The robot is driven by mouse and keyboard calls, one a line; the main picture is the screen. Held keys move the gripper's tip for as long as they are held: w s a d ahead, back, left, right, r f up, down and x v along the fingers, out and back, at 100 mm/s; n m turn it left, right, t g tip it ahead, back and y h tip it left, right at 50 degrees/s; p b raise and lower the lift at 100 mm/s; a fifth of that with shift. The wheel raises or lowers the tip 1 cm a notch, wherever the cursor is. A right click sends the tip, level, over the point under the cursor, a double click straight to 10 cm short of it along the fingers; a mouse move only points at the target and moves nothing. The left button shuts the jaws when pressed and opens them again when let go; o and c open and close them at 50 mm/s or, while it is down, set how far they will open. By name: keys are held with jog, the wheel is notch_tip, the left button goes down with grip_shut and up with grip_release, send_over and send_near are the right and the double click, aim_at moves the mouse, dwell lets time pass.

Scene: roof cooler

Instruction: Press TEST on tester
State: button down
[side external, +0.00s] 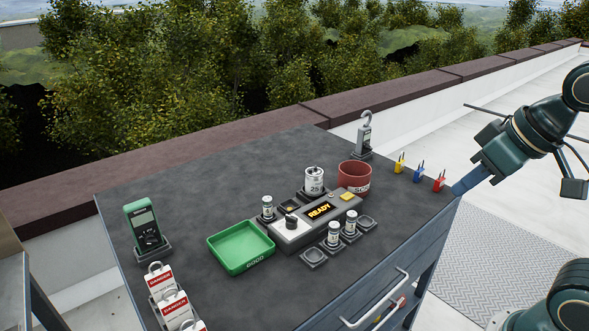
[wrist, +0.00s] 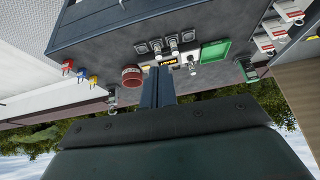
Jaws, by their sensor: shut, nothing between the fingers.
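The tester (side external: 302,232) is a grey box on the dark bench top, with a black knob (side external: 291,221), a lit display (side external: 320,210) reading READY and a yellow button (side external: 348,197) at its right end. The label on the button is too small to read. My gripper (side external: 458,190) is shut and empty at the right edge of the bench, apart from the tester. In the wrist view, which is upside down, my gripper's fingers (wrist: 157,72) cover part of the tester; its lit display (wrist: 168,60) shows just beyond them.
Small white-labelled cylinders (side external: 334,235) stand in holders around the tester, with empty holders (side external: 314,258) nearby.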

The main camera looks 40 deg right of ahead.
jog(key=w+d+m, duration=0.1)
jog(key=w+m, duration=0.1)
jog(key=w, duration=0.8)
jog(key=m+t+y, duration=0.1)
jog(key=m+t, duration=0.2)
jog(key=m, duration=0.2)
send_over(351, 198)
notch_tip(351, 198, down, 12)
jog(key=shift+r, duration=0.15)
jog(key=shift+f, duration=0.2)
jog(key=shift+f, duration=4.15)
